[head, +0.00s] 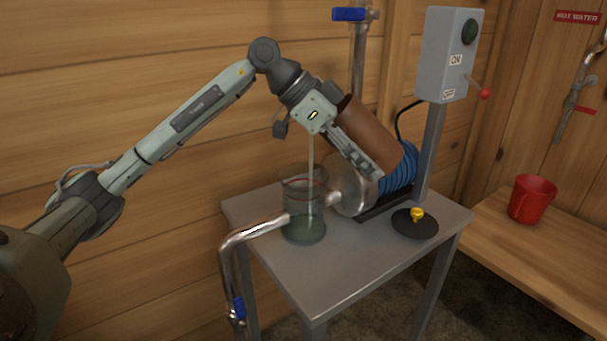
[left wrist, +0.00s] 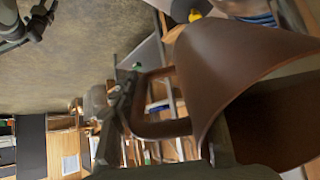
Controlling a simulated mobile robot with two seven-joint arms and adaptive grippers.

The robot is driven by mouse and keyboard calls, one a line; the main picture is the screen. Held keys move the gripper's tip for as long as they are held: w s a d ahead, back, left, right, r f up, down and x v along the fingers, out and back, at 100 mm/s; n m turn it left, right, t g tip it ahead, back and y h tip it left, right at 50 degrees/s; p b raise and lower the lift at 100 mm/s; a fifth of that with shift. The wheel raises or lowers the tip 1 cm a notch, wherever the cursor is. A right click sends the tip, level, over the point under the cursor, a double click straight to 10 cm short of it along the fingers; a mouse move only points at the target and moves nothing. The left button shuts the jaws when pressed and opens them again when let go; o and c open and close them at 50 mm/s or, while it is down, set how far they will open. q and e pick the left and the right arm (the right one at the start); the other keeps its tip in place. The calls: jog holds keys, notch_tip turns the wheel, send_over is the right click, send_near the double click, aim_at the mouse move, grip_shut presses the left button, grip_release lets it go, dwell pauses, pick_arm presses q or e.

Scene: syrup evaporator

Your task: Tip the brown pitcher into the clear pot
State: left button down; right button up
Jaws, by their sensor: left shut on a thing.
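The brown pitcher (head: 372,132) is tipped over above the small metal table. My left gripper (head: 362,158) is shut on it. In the left wrist view the pitcher (left wrist: 232,70) fills the right side, and its handle (left wrist: 152,128) is by the gripper's finger. The clear pot (head: 303,228) stands upright on the table, below and left of the pitcher. A thin pale stream (head: 311,158) falls straight down into the pot. The pitcher's lip is hidden behind the gripper. A dark jointed part at the left wrist view's upper left looks like my right gripper (left wrist: 28,30); its fingers are unclear.
A metal pipe with a blue valve (head: 239,308) reaches over the table (head: 350,262) to the pot. Behind are a pump with a blue coil (head: 402,166) and a grey switch box (head: 448,55). A black disc (head: 407,228) bears a yellow piece.

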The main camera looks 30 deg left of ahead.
pick_arm(q)
jog(key=shift+d+f, duration=0.1)
jog(key=shift+f, duration=0.05)
pick_arm(e)
jog(key=shift+d, duration=0.45)
pick_arm(q)
jog(key=shift+f+t+h, duration=0.2)
jog(key=shift+t+h, duration=0.1)
jog(key=shift+h, duration=0.1)
jog(key=shift+f, duration=0.15)
pick_arm(e)
jog(key=shift+a, duration=0.2)
pick_arm(q)
jog(key=shift+f+h, duration=0.15)
jog(key=shift+h, duration=0.25)
pick_arm(e)
jog(key=shift+a, duration=0.25)
pick_arm(q)
jog(key=shift+t+h, duration=0.3)
jog(key=shift+t, duration=0.1)
pick_arm(e)
jog(key=shift+d, duration=0.45)
pick_arm(q)
jog(key=shift+h, duration=0.4)
pick_arm(e)
jog(key=shift+a, duration=0.4)
